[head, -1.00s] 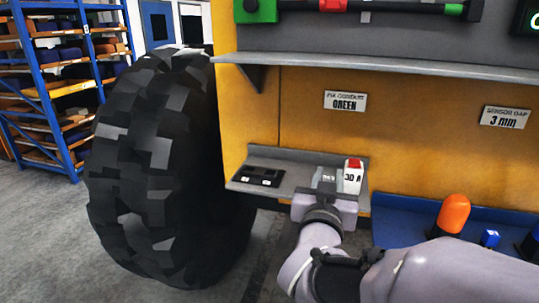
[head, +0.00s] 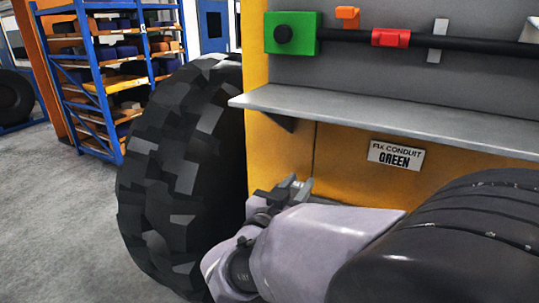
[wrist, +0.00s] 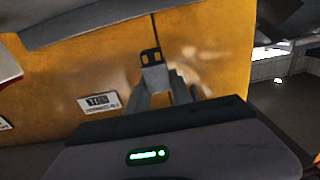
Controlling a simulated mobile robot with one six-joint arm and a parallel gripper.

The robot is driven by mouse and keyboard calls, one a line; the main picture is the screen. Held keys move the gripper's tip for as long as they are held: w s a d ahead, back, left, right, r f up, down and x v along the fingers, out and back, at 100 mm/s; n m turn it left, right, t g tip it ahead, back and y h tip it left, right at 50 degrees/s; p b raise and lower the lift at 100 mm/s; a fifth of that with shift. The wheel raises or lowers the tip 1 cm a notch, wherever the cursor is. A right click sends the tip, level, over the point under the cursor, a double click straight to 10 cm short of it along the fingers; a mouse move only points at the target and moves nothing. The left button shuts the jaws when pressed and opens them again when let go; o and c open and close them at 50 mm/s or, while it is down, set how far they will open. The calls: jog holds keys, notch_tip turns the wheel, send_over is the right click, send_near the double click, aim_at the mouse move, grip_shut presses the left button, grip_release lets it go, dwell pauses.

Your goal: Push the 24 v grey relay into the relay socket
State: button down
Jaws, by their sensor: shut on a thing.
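My gripper (head: 290,187) is raised in front of the yellow panel in the head view, below the grey shelf. In the wrist view its two fingers (wrist: 166,92) are closed on a small grey block, which I take to be the grey relay (wrist: 153,72). Its dark end has two small openings and points away from the wrist. No voltage label is readable on it. The relay is too small and blocked to make out in the head view. The relay socket does not show clearly in either current view.
The grey shelf (head: 380,122) overhangs my gripper. A large black tyre (head: 185,165) stands close at left. A "FIX CONDUIT GREEN" sign (head: 395,155) is on the yellow panel. A green block (head: 292,33) and red clamp (head: 391,37) sit above. Blue racking (head: 110,80) stands behind.

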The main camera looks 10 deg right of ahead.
jog(key=shift+s+a+r, duration=0.1)
jog(key=shift+s+a, duration=0.25)
jog(key=shift+s, duration=0.2)
jog(key=shift+w+b, duration=0.1)
jog(key=shift+b, duration=0.25)
notch_tip(320, 180, down, 6)
jog(key=b, duration=0.5)
jog(key=shift+f+b, duration=1.15)
jog(key=shift+b, duration=0.6)
dwell(0.5)
jog(key=c, duration=1.1)
grip_release()
jog(key=shift+o, duration=0.2)
jog(key=p+v, duration=0.1)
jog(key=v, duration=1.6)
jog(key=shift+p, duration=0.3)
